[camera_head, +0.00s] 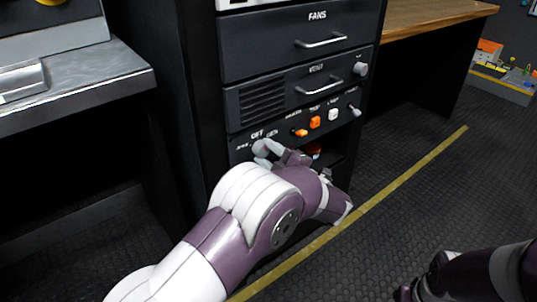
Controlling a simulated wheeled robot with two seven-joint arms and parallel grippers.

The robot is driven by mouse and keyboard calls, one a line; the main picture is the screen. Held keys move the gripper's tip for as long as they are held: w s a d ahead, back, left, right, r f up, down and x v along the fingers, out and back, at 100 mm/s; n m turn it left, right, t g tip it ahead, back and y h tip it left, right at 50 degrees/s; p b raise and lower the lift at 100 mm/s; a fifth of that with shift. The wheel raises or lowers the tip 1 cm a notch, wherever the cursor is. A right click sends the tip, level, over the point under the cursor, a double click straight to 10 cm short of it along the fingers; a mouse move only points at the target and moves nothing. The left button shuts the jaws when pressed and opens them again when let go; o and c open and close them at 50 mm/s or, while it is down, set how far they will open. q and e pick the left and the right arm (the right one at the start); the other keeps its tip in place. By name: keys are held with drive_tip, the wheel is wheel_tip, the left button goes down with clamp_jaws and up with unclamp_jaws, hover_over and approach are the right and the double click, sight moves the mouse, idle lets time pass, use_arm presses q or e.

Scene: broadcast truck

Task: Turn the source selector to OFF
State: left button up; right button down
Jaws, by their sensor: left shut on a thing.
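The source selector (262,147) appears as a pale grey knob on the dark lower panel of the rack, just below the white OFF label (257,134). More small lettering sits to its left and right. My left gripper (276,153) is at the knob, coming from its right side, and is shut on it. My fingers and wrist cover part of the knob and panel, so where its pointer aims cannot be read. A dark end of my right arm (430,288) shows at the bottom right, away from the rack; its fingers cannot be made out.
Orange and white switches (315,122) and a small lever (353,111) are right of the selector. Above are a vented unit with a knob (361,69) and a FANS drawer (300,40) with handles. A grey counter (75,85) stands left. The floor at right is clear.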

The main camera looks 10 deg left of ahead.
use_arm(q)
drive_tip(key=shift+f, duration=0.1)
drive_tip(key=o, duration=1)
drive_tip(key=shift+o, duration=0.2)
drive_tip(key=shift+s+d, duration=0.2)
drive_tip(key=shift+d, duration=0.05)
drive_tip(key=p+v, duration=0.5)
drive_tip(key=v, duration=0.7)
drive_tip(key=shift+s, duration=0.1)
